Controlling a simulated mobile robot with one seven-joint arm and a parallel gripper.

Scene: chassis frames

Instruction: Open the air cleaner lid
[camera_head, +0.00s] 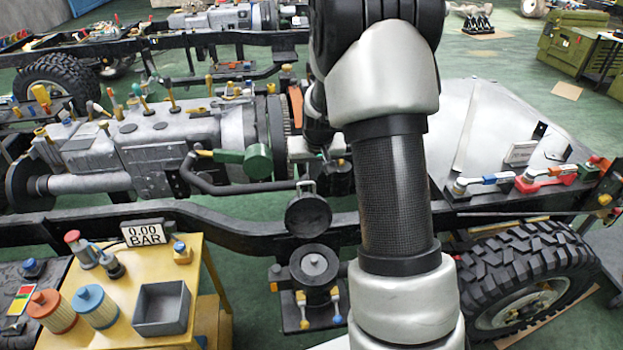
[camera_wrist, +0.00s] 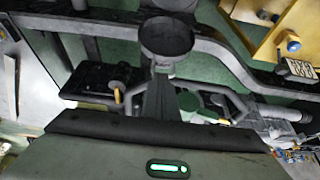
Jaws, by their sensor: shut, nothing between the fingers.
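The air cleaner (camera_head: 315,264) is a dark round canister on the near side of the black frame rail in the head view. A round dark lid-like disc (camera_head: 308,215) stands tilted up just behind it, apart from the canister's top. In the wrist view a round dark rimmed part (camera_wrist: 167,36) lies just beyond my fingertips; I cannot tell whether it is the lid or the canister. My gripper (camera_wrist: 162,72) is shut and empty, its fingers close to this round part; contact cannot be told. In the head view my arm mostly hides the gripper.
A yellow cart (camera_head: 140,262) with filters, an open grey box (camera_head: 162,308) and a gauge sign stands at the left. The black frame rail (camera_head: 130,222) runs across the middle. A large tire (camera_head: 528,275) is at the right. Green floor shows between cart and rail.

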